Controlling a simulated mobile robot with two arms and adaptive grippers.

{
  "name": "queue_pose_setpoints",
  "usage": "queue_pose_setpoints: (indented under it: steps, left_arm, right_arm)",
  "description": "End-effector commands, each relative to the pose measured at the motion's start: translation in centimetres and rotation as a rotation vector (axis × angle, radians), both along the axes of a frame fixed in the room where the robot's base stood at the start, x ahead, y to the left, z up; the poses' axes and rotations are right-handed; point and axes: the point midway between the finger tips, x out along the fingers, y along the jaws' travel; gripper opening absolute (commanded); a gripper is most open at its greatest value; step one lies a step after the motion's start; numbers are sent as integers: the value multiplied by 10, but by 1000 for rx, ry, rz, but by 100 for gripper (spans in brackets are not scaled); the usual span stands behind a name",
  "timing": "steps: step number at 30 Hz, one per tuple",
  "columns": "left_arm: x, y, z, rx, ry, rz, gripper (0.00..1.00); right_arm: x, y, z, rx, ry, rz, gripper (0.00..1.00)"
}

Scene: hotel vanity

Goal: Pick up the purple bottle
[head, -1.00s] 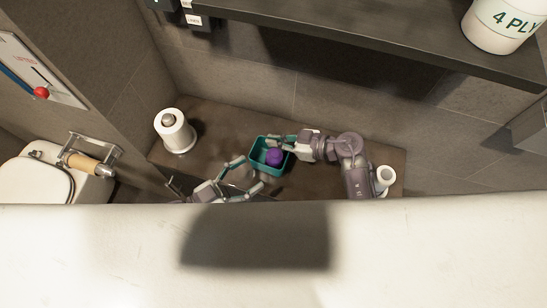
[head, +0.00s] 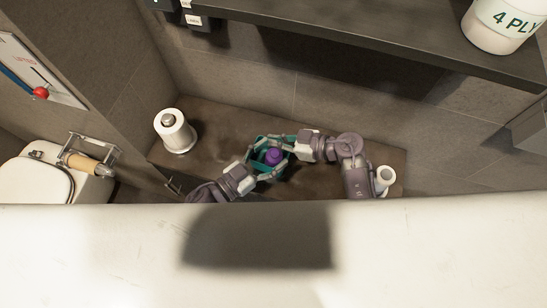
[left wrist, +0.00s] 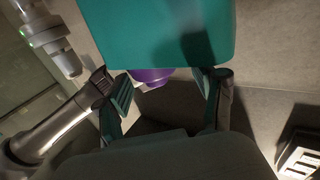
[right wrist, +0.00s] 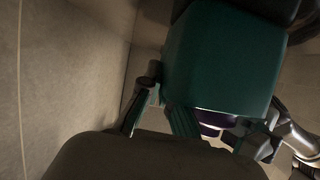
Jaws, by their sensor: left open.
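My right gripper (head: 287,146) is at the bin's right side, close to the bottle. Its grip is unclear.
A paper roll on a holder (head: 175,131) stands left on the counter. A white cylindrical thing (head: 384,175) is at the counter's right end, beside my right arm. A dark shelf (head: 370,28) overhangs the back. A pale surface (head: 420,255) fills the foreground.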

Motion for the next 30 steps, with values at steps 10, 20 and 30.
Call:
queue_pose_setpoints:
  steps: [10,20,30]
  left_arm:
    - [6,-8,0,1,1,0,69]
    - [6,-8,0,1,0,-1,16]
    - [6,-8,-1,4,1,1,2]
  right_arm:
    - [0,0,0,-1,-1,-1,0]
    - [0,0,0,0,-1,0,0]
    - [0,0,0,0,0,0,0]
